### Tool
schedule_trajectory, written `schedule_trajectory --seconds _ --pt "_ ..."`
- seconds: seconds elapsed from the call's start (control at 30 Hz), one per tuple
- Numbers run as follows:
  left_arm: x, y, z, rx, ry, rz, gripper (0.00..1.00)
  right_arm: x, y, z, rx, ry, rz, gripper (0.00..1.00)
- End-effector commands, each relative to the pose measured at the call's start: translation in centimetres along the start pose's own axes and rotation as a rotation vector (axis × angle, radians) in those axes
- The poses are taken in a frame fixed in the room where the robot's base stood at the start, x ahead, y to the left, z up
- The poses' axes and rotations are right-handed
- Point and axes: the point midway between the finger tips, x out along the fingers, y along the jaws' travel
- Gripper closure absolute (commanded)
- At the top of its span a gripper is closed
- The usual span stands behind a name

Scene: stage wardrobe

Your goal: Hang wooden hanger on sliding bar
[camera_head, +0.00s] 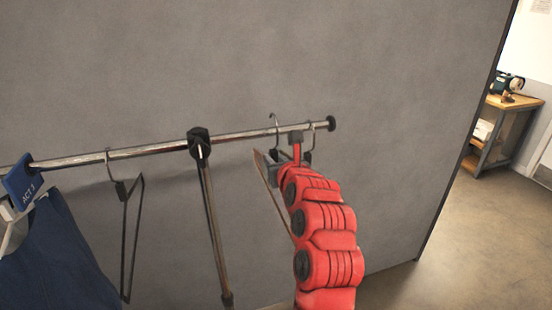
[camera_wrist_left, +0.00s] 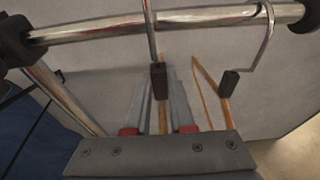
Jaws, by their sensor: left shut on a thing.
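A wooden hanger (camera_head: 270,190) is held at its dark collar by my left gripper (camera_head: 278,158). In the left wrist view, the two grey fingers are shut around this hanger (camera_wrist_left: 163,120). Its metal hook (camera_head: 274,131) rises past the bar, with its curved top above it; I cannot tell whether the hook rests on the bar. The sliding bar (camera_head: 250,134) runs across the rack and ends in a black knob at the right. It also crosses the top of the left wrist view (camera_wrist_left: 205,16). My right gripper is not in view.
Another wooden hanger (camera_wrist_left: 202,80) hangs on the bar just right of the held one. A dark hanger (camera_head: 126,240), a blue tag (camera_head: 22,182) and a blue garment (camera_head: 55,260) are at left. A black joint (camera_head: 199,143) tops the upright. A grey partition stands behind.

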Motion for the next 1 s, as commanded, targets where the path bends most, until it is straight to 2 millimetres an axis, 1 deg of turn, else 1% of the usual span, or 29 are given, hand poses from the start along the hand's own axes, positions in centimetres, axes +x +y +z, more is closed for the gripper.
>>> schedule_trajectory --seconds 0.03,0.43,1.0 --pt "0.2 0.0 0.3 0.001 -0.001 0.001 1.0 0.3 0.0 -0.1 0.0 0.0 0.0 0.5" --pt "2.1 0.1 0.8 -0.002 0.001 0.002 1.0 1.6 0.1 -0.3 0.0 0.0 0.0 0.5" --pt "2.4 0.0 0.6 -0.001 0.0 0.001 1.0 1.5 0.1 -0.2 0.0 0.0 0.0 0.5"
